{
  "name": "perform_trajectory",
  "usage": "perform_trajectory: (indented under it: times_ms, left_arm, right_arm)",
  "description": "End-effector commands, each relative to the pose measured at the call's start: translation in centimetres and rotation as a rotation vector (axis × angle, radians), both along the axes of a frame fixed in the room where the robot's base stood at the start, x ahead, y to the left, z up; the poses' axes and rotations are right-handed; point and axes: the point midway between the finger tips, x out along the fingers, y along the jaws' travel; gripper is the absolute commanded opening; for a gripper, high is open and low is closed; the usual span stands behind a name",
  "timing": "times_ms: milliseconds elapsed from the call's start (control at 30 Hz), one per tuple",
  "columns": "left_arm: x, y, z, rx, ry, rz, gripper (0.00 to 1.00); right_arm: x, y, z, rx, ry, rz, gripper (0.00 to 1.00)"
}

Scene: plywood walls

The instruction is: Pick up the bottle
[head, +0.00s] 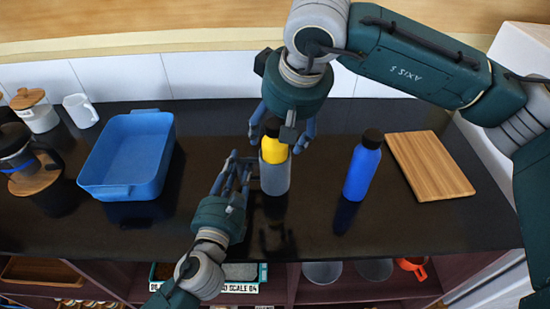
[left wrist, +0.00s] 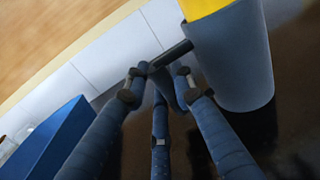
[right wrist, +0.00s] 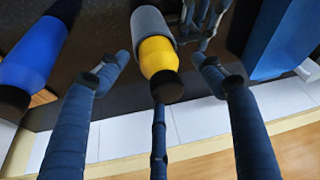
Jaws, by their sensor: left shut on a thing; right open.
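A yellow bottle (head: 273,149) with a black cap stands inside a grey mug (head: 274,178) on the dark counter. My left gripper (head: 237,166) is beside the mug, shut on its dark handle (left wrist: 172,54); the left wrist view shows this close up. My right gripper (head: 281,130) is above the bottle, pointing down, with its fingers spread on either side of the cap and upper bottle. In the right wrist view, the yellow bottle (right wrist: 158,56) lies between the open fingers, apart from them. The bottle's lower part is hidden in the mug. A blue bottle (head: 361,174) stands upright to the right.
A blue tray (head: 127,156) stands at the left, with a white mug (head: 80,111), a lidded jar (head: 36,112) and a coffee press (head: 20,155) near it. A wooden board (head: 428,165) lies at the right. Shelves with bowls (head: 322,271) are below the counter.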

Motion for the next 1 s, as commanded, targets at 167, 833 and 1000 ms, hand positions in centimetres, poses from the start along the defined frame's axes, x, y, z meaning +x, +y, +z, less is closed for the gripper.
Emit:
perform_trajectory:
  times_ms: [167, 833, 1000]
  left_arm:
    - [-0.1, -0.1, -0.2, 0.000, 0.004, -0.001, 0.00]
    - [-0.1, -0.2, -0.2, -0.001, 0.002, -0.004, 0.00]
    - [-0.1, -0.3, -0.1, -0.001, 0.001, -0.007, 0.00]
  right_arm:
    - [0.5, 0.2, -1.2, 0.001, 0.000, 0.000, 0.67]
    - [2.3, 0.8, -5.9, 0.002, 0.000, -0.001, 0.67]
    - [2.3, 1.0, -5.9, 0.005, -0.001, 0.002, 0.33]
